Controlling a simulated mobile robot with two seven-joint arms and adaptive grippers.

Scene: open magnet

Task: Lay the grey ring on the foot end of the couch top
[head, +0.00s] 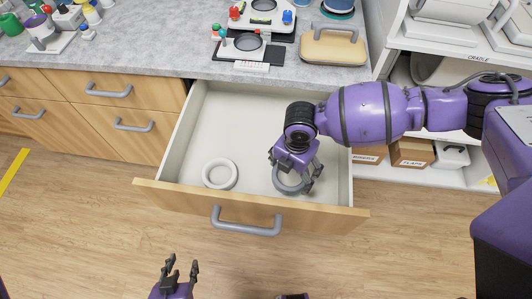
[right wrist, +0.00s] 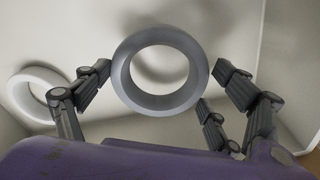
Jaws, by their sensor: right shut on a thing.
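The grey ring (head: 277,181) is at the right part of the open drawer in the head view. My right gripper (head: 292,176) reaches down into the drawer and is shut on this ring. In the right wrist view the grey ring (right wrist: 122,78) sits between the fingers, with the pale drawer floor behind it. My left gripper (head: 181,267) is open and empty, low in the head view, in front of the drawer. I cannot make out with certainty which thing is the couch top.
A white ring (head: 207,176) lies in the drawer to the left. The drawer front (head: 180,198) stands out over the floor. The grey counter (head: 150,45) behind holds devices with coloured knobs and a beige handled block (head: 333,48). White shelves (head: 440,42) with boxes stand at the right.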

